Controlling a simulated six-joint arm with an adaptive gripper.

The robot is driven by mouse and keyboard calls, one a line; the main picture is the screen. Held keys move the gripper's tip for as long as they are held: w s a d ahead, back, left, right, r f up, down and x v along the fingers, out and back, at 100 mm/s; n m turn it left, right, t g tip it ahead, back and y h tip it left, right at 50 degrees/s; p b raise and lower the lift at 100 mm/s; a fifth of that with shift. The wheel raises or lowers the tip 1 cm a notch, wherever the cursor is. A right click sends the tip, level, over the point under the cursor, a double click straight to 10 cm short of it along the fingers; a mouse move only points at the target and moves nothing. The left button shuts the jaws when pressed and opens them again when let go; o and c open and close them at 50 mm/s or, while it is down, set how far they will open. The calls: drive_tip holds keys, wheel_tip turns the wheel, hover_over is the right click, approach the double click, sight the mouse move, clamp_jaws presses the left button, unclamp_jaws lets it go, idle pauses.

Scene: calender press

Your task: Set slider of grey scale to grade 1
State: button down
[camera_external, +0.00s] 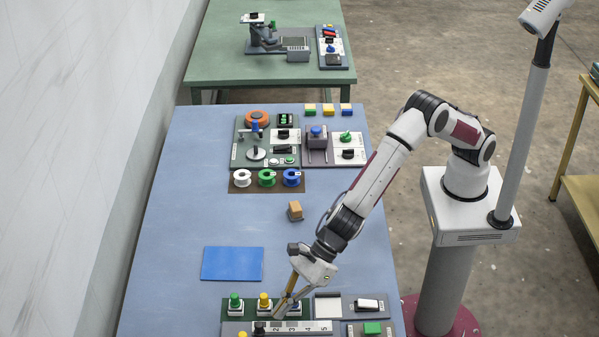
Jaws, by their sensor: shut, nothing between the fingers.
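The grey scale (305,327) is a pale strip with printed numbers at the front of the blue table; 2 to 5 show. A black knob (259,327), which looks like its slider, stands at the left end of the strip, left of the 2. No 1 can be made out there. My gripper (281,309) is shut and empty, pointing down at the panel just above and right of the knob. Whether the fingertips touch anything cannot be told.
A green button (235,304) and a yellow button (264,302) stand behind the strip. A white switch (368,304) and a green block (372,327) are to its right. A blue plate (232,263) and an orange block (295,210) lie farther back. The table's middle is mostly clear.

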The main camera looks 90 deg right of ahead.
drive_tip(key=shift+s+d, duration=0.15)
drive_tip(key=shift+s, duration=0.1)
drive_tip(key=v, duration=1)
idle(0.8)
